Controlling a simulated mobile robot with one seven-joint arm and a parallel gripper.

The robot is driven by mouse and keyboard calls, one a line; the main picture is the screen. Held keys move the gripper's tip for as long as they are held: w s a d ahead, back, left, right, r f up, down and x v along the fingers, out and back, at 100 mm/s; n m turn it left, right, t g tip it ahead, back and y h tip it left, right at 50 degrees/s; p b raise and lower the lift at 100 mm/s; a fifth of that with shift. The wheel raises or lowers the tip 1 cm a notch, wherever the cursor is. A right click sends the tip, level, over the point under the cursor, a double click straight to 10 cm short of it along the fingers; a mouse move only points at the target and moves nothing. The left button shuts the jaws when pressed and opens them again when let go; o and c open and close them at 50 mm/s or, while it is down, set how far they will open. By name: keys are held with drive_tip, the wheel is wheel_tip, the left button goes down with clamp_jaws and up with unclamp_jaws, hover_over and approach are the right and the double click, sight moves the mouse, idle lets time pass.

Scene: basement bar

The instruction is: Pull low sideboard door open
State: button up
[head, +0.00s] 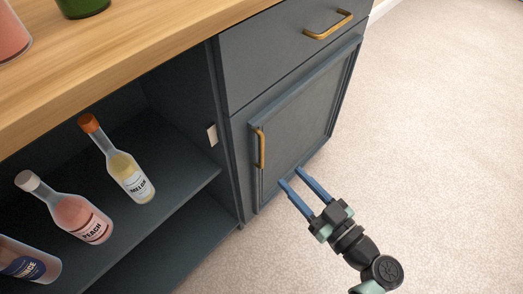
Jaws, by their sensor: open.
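The low sideboard (182,62) has a dark blue-grey body and a light wood top. Its low door (299,122) is a framed panel below a drawer and looks closed. A vertical brass handle (260,148) sits near the door's left edge. My gripper (290,182) is open and empty, with two blue fingers pointing up and left. It is in front of the lower part of the door, below and right of the handle. I cannot tell whether the fingertips touch the door; they are apart from the handle.
A drawer with a brass handle (328,25) is above the door. Open shelves at the left hold several bottles, among them a yellow one (126,171) and a pink one (77,215). Carpet (440,130) to the right is clear.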

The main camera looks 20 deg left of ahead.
sight(263, 147)
drive_tip(key=b+x, duration=0.2)
drive_tip(key=x, duration=1)
drive_tip(key=shift+w+a+r, duration=0.1)
drive_tip(key=shift+w, duration=0.05)
drive_tip(key=shift+c, duration=0.2)
clamp_jaws()
idle(0.8)
